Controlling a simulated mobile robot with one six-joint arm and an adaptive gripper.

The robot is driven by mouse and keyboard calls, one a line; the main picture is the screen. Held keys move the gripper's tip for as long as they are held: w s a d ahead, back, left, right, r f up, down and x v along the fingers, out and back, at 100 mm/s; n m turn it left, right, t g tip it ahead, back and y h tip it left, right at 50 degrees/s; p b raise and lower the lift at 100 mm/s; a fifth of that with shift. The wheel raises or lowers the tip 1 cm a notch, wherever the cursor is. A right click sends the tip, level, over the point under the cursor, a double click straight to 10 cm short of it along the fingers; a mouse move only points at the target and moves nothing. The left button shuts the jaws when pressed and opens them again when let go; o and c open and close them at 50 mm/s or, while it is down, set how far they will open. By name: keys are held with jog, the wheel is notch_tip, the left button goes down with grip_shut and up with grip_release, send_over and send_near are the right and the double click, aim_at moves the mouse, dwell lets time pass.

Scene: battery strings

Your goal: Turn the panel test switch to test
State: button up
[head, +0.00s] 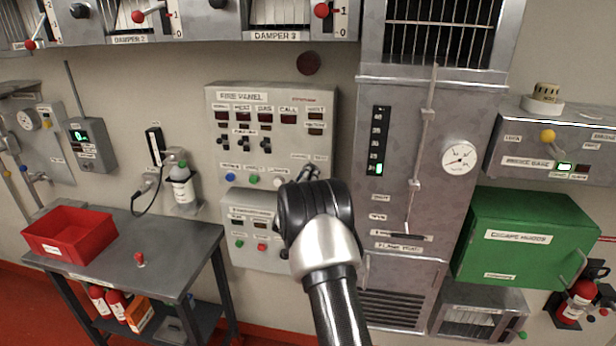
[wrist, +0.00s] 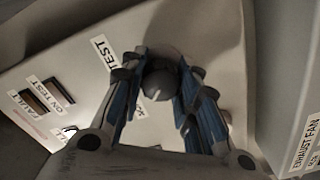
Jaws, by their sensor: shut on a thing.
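The fire panel (head: 215,150) is a grey box on the wall, with dark display windows, several toggles and coloured buttons. My gripper (head: 310,172) is at its lower right part. In the wrist view the blue-padded fingers of my gripper (wrist: 160,95) are on both sides of a round dark grey knob (wrist: 158,80), shut on it. The knob appears to be the panel test switch; its pointing direction cannot be told. An ON TEST label (wrist: 58,90) and a FAULT label (wrist: 35,105) show to the left. In the head view my gripper and arm hide the knob.
A lower panel (head: 238,260) sits under the fire panel, partly behind my arm. A grey cabinet with a gauge (head: 459,157) and a vertical rod stands close on the right. A table with a red bin (head: 68,236) is at the left.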

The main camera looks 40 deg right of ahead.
jog(key=shift+c, duration=1.4)
jog(key=shift+m+b, duration=0.4)
jog(key=shift+b, duration=0.1)
jog(key=m+b, duration=0.3)
jog(key=b, duration=0.1)
jog(key=shift+f+m, duration=0.15)
jog(key=shift+m, duration=0.25)
jog(key=m+b, duration=0.4)
jog(key=shift+m, duration=0.3)
jog(key=m+b, duration=0.5)
jog(key=m, duration=0.1)
jog(key=m+b, duration=0.2)
jog(key=shift+r+m, duration=0.2)
jog(key=shift+m, duration=0.1)
jog(key=shift+r, duration=0.1)
